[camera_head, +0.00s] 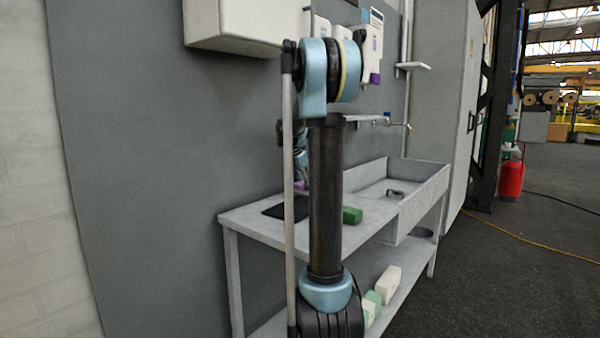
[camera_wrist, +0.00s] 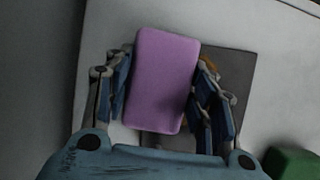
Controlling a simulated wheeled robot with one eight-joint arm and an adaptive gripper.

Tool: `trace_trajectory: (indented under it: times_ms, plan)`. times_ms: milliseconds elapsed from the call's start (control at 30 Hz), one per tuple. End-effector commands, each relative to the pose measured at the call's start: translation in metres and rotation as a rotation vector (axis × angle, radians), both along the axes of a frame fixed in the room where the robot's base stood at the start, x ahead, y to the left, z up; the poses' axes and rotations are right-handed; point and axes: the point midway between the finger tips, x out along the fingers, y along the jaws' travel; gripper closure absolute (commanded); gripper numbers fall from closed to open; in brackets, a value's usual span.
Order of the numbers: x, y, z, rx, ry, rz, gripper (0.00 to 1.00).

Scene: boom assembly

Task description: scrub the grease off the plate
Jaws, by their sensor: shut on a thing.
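My gripper (camera_wrist: 170,95) is shut on a purple sponge-like block (camera_wrist: 163,75), with a finger on each side of it in the wrist view. The block is above a dark square plate (camera_wrist: 241,72) on the bench, and I cannot tell whether it touches the plate. A small orange-brown patch shows beside the right finger, and I cannot tell if it is grease. In the head view the dark plate (camera_head: 284,209) lies on the left part of the bench, partly behind my arm. My gripper is mostly hidden there behind my arm.
A green block (camera_head: 352,215) lies on the bench right of the plate; it also shows in the wrist view (camera_wrist: 292,163). A sink basin (camera_head: 425,197) fills the bench's right end. Several pale and green blocks lie on the lower shelf. A wall cabinet (camera_head: 235,22) hangs above.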

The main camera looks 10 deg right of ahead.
Motion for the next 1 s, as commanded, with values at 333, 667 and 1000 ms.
trace_trajectory:
  times_ms: [333, 667, 1000]
  plan:
    - [-0.002, -0.007, 0.034, 0.0, 0.0, -0.008, 0.75]
    - [-0.001, -0.004, 0.063, 0.0, 0.0, -0.004, 0.75]
    - [0.0, 0.002, 0.068, 0.0, 0.001, 0.002, 0.75]
